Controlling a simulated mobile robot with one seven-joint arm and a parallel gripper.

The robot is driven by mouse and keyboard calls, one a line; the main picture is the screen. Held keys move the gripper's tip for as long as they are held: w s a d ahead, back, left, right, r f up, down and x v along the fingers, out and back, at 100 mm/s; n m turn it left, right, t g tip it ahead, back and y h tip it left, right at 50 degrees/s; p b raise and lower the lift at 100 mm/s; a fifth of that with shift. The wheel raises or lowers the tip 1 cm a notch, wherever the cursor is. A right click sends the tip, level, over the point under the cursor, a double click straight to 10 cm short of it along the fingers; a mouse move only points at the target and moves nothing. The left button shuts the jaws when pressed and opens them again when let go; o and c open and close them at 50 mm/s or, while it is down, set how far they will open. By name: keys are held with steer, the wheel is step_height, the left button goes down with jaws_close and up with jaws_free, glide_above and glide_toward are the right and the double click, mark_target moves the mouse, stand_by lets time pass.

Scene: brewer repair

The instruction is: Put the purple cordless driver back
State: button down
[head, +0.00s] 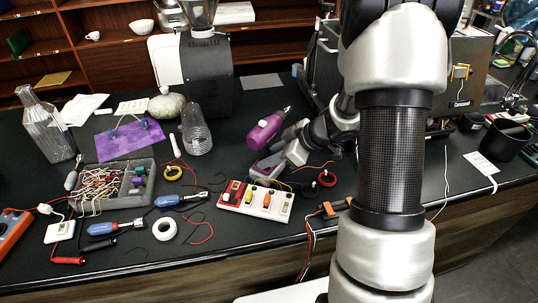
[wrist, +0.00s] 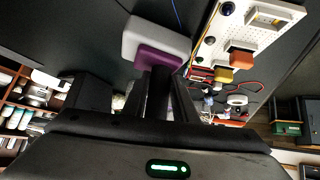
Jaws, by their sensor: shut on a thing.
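The purple cordless driver (head: 264,131) is in the middle of the head view, over the black worktop. Its tip points up to the right and its grey-and-purple base (head: 268,164) is below. My gripper (head: 278,150) reaches in from the right and is shut on the driver between head and base; my fingers hide the handle. In the wrist view the driver's purple and light grey base (wrist: 160,50) shows just beyond my fingers (wrist: 165,88). I cannot tell whether the base touches the worktop.
A white-and-red switch board (head: 255,202) lies just in front of the driver. A glass bottle (head: 196,130), a tray of wires (head: 112,186) and blue-handled screwdrivers (head: 180,199) are to the left. A purple mat (head: 127,141) lies farther left. A black grinder (head: 207,75) stands behind.

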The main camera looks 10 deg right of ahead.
steer(key=c, duration=1.4)
jaws_free()
steer(key=shift+c, duration=0.2)
